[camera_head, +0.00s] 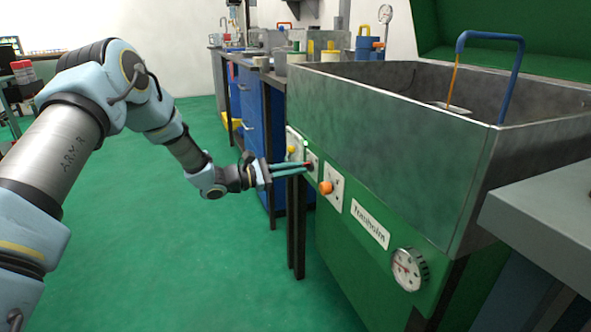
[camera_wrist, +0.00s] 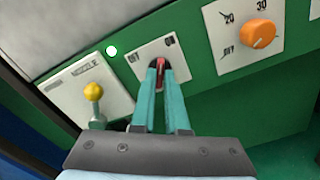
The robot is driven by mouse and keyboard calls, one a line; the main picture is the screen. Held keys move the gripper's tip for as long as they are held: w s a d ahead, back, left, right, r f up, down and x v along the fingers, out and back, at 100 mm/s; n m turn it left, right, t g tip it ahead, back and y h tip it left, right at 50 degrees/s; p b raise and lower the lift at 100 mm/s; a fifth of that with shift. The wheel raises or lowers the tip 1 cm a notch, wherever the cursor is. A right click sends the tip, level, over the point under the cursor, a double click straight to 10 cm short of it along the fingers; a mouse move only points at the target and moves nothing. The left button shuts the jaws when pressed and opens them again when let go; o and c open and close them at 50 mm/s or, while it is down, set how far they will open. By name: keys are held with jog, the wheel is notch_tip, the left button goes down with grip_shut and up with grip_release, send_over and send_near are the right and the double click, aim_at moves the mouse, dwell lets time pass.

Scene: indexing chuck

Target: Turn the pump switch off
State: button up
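The pump switch appears to be the small red lever (camera_wrist: 161,74) on a white plate (camera_wrist: 144,64) in the wrist view. The plate has a marking on the left that looks like OFF and one on the right that looks like ON. My gripper (camera_wrist: 161,66) has its two teal fingers close on either side of the red lever, with little gap between them. The fingertips hide part of the lever and the plate's lower part, so the lever's exact tilt is hard to tell. In the head view my gripper (camera_head: 308,168) reaches the panel from the left, and red (camera_head: 310,165) shows at its tips.
A lit lamp (camera_wrist: 112,51) sits left of the plate. A yellow-tipped lever (camera_wrist: 94,91) on a NOZZLE plate stands further left. An orange knob (camera_wrist: 257,33) is on the right. A gauge (camera_head: 408,269) is lower right, below the metal basin (camera_head: 385,120). The green floor at left is clear.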

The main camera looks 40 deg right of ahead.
grip_shut()
jog(key=shift+n+p, duration=0.3)
jog(key=n+p, duration=0.7)
jog(key=n, duration=0.4)
jog(key=shift+w, duration=0.1)
jog(key=shift+n, duration=0.3)
dwell(0.3)
jog(key=o, duration=0.5)
grip_release()
